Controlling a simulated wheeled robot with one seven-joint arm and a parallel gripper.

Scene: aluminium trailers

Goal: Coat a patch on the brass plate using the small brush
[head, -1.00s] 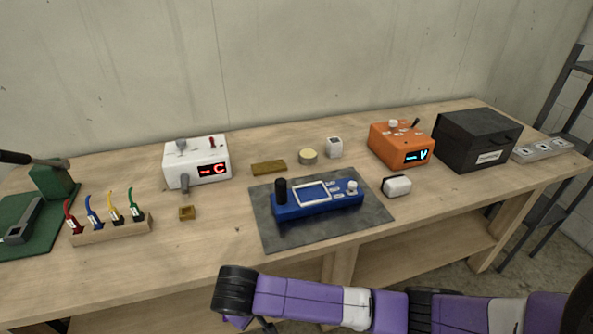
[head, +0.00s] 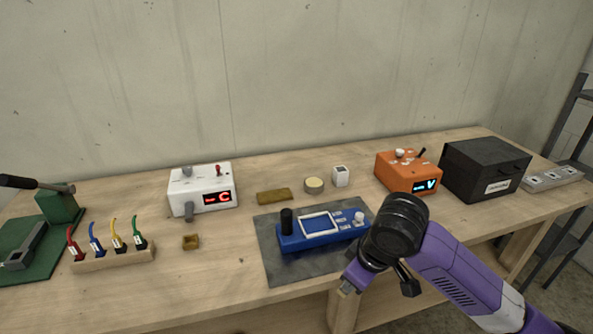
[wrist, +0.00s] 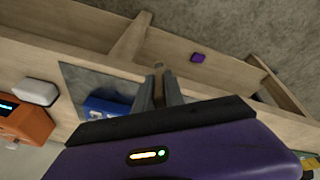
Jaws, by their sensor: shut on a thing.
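The brass plate (head: 273,196) lies flat on the bench behind the grey mat, between the white and blue devices. My gripper (head: 347,283) is at the bench's front edge, in front of the mat, well away from the plate. In the wrist view my gripper (wrist: 158,92) is shut on a thin brownish thing (wrist: 158,67), likely the small brush. Only a short end of it shows between the fingers, and its bristles cannot be made out. The plate is not in the wrist view.
A blue device (head: 318,231) on a grey mat (head: 285,266) stands behind my gripper. A round tin (head: 314,185) and a white cube (head: 340,176) sit right of the plate. A white device (head: 200,190) is left of it, an orange device (head: 407,173) farther right.

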